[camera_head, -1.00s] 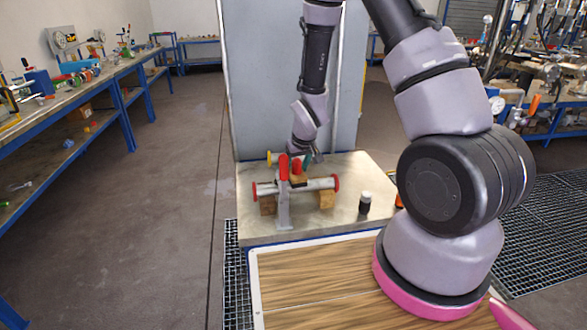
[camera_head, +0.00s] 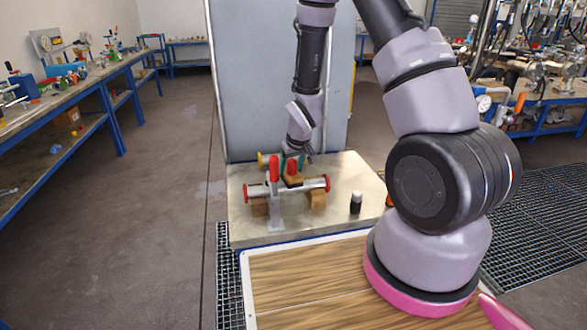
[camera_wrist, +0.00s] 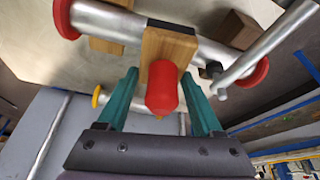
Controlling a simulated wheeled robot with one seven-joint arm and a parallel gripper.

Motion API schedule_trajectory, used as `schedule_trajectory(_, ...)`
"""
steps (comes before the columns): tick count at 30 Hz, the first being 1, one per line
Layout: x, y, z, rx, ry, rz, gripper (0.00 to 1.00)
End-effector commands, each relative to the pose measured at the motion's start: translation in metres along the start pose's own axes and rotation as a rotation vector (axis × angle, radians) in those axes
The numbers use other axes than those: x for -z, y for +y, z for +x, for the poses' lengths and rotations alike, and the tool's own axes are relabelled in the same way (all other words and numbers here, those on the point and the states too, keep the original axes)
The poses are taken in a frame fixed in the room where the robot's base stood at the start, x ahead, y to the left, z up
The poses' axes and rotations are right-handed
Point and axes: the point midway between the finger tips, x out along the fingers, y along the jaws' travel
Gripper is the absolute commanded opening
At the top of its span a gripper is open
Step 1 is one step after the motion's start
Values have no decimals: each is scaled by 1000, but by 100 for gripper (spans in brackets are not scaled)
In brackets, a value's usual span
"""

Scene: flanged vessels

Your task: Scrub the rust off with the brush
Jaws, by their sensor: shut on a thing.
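A grey pipe (camera_head: 312,184) with red end flanges lies across wooden blocks on the metal-topped table; it also shows in the wrist view (camera_wrist: 110,20). The brush (camera_head: 292,175) has a wooden block, a red knob and a dark strip at its far end. In the wrist view the brush (camera_wrist: 168,48) sits between the teal fingers of my gripper (camera_wrist: 160,82), which is shut on it. The brush overlaps the pipe's middle; contact is not clear. My gripper (camera_head: 303,160) is behind the pipe in the head view. I cannot make out rust.
A grey clamp with a red handle (camera_head: 273,190) stands at the pipe's front, beside the brush. A second pipe with a yellow flange (camera_head: 262,160) lies behind. A black bottle with a white cap (camera_head: 355,203) stands right of the pipe. The metal table (camera_head: 335,228) is bare in front.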

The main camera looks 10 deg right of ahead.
Motion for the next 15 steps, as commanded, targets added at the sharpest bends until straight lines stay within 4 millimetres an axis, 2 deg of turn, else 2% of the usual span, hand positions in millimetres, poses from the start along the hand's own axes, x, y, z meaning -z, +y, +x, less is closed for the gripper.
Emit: schedule_trajectory(15,6,-23,2,1,2,-2,0)
